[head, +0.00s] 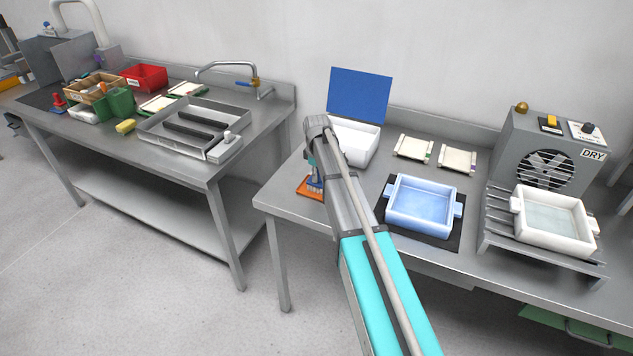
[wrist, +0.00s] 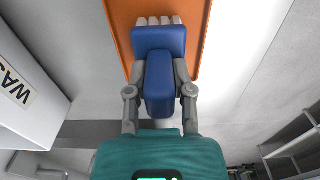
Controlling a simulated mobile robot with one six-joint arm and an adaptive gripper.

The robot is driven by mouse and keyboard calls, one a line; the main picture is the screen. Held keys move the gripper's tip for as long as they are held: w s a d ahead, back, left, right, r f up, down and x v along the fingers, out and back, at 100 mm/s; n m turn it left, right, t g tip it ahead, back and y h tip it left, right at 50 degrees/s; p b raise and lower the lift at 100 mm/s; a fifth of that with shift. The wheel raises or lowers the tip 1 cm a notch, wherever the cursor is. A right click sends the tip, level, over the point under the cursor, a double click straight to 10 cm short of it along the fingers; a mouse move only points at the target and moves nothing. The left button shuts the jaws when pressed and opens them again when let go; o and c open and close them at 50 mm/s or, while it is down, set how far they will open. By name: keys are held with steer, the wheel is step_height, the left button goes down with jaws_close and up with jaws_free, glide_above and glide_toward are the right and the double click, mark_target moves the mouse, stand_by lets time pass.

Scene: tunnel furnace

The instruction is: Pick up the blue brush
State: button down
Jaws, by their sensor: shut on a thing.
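The blue brush (wrist: 159,40) has a blue handle and head with pale bristle tufts at its far edge. It lies over an orange tray (wrist: 199,50) in the wrist view. My gripper (wrist: 159,76) is shut on the brush's handle, with one grey finger on each side. In the head view, the brush shows small and partly hidden behind my arm, above the orange tray (head: 308,190) at the left end of the right bench. I cannot tell whether the brush touches the tray.
A white bin (head: 360,162) stands close on the right; its lettered side (wrist: 30,105) shows in the wrist view. A blue basin (head: 405,221), a white basin (head: 575,240) and a fan dryer (head: 510,135) stand farther right. A floor gap separates the left bench.

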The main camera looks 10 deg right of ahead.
steer(key=shift+r, duration=0.15)
step_height(320, 180, up, 2)
steer(key=shift+r+p, duration=0.1)
steer(key=shift+p, duration=1.1)
steer(key=s+r+p, duration=1)
steer(key=s, duration=0.4)
steer(key=shift+r+p, duration=0.25)
steer(key=shift+p, duration=0.05)
steer(key=c, duration=1.2)
jaws_free()
jaws_close()
